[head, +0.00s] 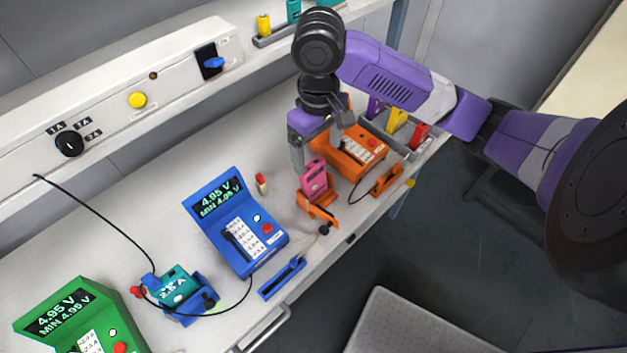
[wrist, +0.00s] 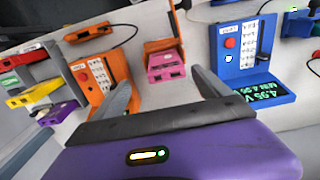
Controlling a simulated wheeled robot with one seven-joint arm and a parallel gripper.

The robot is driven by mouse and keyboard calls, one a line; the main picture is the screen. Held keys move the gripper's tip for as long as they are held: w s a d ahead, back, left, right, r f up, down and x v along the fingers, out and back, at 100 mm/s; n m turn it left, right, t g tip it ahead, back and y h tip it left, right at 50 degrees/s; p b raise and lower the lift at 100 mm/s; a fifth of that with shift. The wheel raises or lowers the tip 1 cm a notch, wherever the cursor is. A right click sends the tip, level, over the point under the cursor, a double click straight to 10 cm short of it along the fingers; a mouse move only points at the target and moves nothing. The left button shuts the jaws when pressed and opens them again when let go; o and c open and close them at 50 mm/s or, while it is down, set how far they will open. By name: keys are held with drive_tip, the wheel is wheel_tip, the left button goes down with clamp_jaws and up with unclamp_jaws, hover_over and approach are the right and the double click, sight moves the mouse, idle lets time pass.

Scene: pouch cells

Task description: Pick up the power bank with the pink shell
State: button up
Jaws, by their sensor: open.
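The power bank with the pink shell (head: 314,178) stands in an orange cradle (head: 318,212) on the bench, at the middle of the head view. In the wrist view the pink power bank (wrist: 164,66) shows its ported end, at the upper middle between the finger directions. My gripper (head: 320,160) is open and empty. It hangs just above and behind the pink power bank in the head view, apart from it as far as I can tell. In the wrist view both fingers of my gripper (wrist: 160,88) are spread wide. The lower part of the power bank is hidden in the cradle.
An orange tester (head: 350,152) stands close to the right of the gripper. A blue tester (head: 240,225) is to the left. A grey rack (wrist: 58,72) holds red, yellow and purple power banks. A teal power bank (head: 175,287) sits in a blue cradle. A small red-topped object (head: 262,183) stands nearby.

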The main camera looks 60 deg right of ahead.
sight(312, 166)
drive_tip(key=shift+w+a+f, duration=0.1)
drive_tip(key=shift+w+f, duration=0.05)
drive_tip(key=shift+f, duration=1)
drive_tip(key=shift+w+a+f, duration=0.15)
drive_tip(key=shift+w+f, duration=0.05)
drive_tip(key=shift+f, duration=0.9)
drive_tip(key=shift+w+a+f, duration=0.1)
drive_tip(key=shift+w+f, duration=0.05)
drive_tip(key=shift+f, duration=1)
drive_tip(key=c, duration=1.4)
drive_tip(key=shift+c, duration=0.4)
drive_tip(key=shift+r, duration=0.15)
